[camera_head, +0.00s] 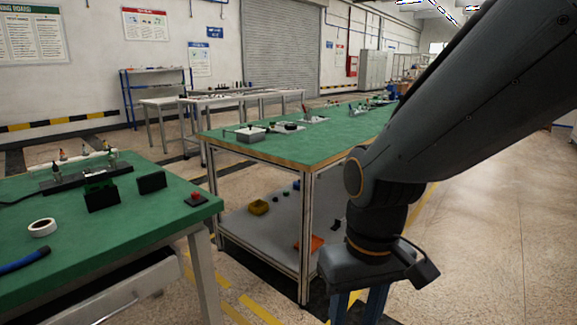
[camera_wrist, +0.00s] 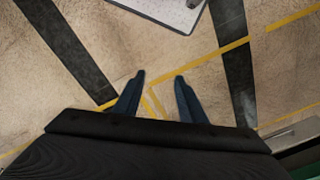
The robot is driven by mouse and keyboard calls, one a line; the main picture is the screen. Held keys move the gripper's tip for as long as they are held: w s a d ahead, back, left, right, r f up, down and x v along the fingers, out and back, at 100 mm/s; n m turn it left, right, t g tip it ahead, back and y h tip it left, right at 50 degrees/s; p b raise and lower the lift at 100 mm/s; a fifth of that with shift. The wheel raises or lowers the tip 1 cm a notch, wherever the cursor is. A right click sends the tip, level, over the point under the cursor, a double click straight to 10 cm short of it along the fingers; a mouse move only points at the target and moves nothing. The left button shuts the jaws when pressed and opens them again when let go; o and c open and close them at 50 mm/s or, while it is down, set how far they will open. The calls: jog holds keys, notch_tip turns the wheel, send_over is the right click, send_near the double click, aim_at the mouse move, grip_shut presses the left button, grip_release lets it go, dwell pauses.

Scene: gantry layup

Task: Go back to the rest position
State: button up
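My gripper (camera_head: 358,308) hangs at the end of my arm at the bottom right of the head view, pointing down beside the near end of a green-topped workbench (camera_head: 330,138). In the wrist view my gripper (camera_wrist: 160,77) shows two blue fingers apart, with bare floor between them. It is open and empty. Its fingertips are cut off or hard to see in the head view.
A second green-topped table (camera_head: 150,215) stands at the left, with a white tape roll (camera_head: 42,228) and a red button box (camera_head: 196,199). The workbench has a lower shelf (camera_head: 270,235) holding several small items. Yellow-lined floor lies below; the right side is open floor.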

jog(key=d+r+m+p, duration=0.2)
jog(key=d+r+p, duration=0.7)
jog(key=p, duration=0.6)
jog(key=shift+s+r+m, duration=0.4)
jog(key=shift+s+r, duration=0.05)
jog(key=shift+r, duration=0.25)
